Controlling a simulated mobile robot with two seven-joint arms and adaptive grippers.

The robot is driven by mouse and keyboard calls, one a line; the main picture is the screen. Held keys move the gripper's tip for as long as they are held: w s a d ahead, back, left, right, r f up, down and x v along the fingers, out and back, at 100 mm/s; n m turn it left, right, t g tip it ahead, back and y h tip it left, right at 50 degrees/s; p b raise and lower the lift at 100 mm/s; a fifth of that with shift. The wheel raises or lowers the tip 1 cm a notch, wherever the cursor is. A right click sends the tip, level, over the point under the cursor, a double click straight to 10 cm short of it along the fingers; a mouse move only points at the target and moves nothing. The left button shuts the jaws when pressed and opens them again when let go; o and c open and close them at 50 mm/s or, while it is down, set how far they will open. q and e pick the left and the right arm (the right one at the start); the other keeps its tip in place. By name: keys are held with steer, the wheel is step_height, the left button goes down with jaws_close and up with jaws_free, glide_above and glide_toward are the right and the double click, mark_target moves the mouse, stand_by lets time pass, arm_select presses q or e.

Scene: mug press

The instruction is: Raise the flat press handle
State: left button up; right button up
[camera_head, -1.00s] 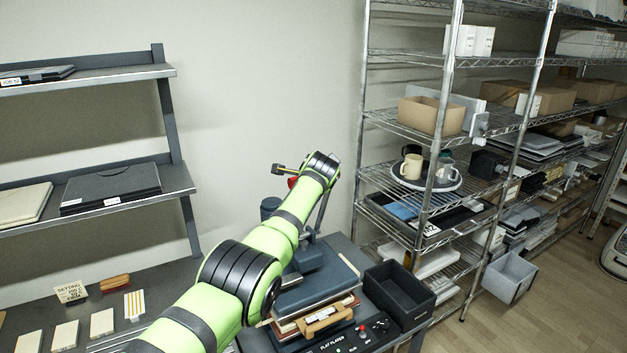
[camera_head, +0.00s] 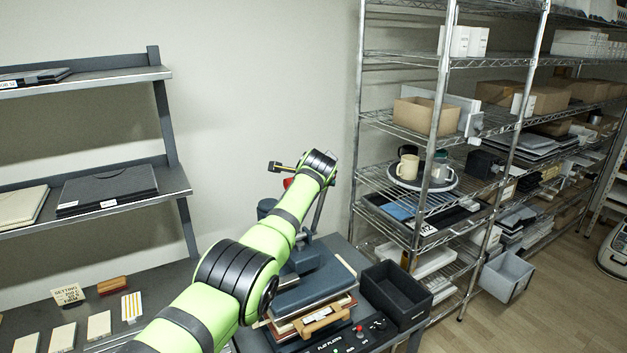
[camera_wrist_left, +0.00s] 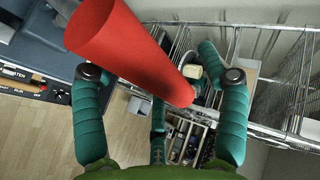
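The flat press (camera_head: 312,290) stands on the table in the head view, with a blue-grey upper plate and a labelled control panel at its front. A dark lever bar (camera_head: 319,214) rises behind my arm, and a bit of the red handle grip (camera_head: 288,182) shows beside my wrist. In the left wrist view the red grip (camera_wrist_left: 125,45) is large and tapered, lying slantwise in front of the fingers. My left gripper (camera_wrist_left: 160,74) has its two teal fingers wide apart, with the grip's narrow end between them. Contact cannot be told. My right gripper is out of view.
An empty black bin (camera_head: 397,293) stands right of the press. A wire rack (camera_head: 437,130) with mugs and boxes is further right. A grey shelf (camera_head: 125,203) and pale blocks (camera_head: 99,325) are at left. The wall behind my arm is bare.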

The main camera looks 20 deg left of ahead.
arm_select(q)
steer(key=shift+s+a+r, duration=0.1)
steer(key=shift+r, duration=0.1)
steer(key=shift+s+r, duration=0.25)
steer(key=shift+s, duration=0.05)
steer(key=v, duration=1.1)
steer(key=shift+d+f, duration=0.2)
steer(key=shift+d, duration=0.05)
steer(key=shift+s, duration=0.1)
steer(key=shift+f, duration=0.1)
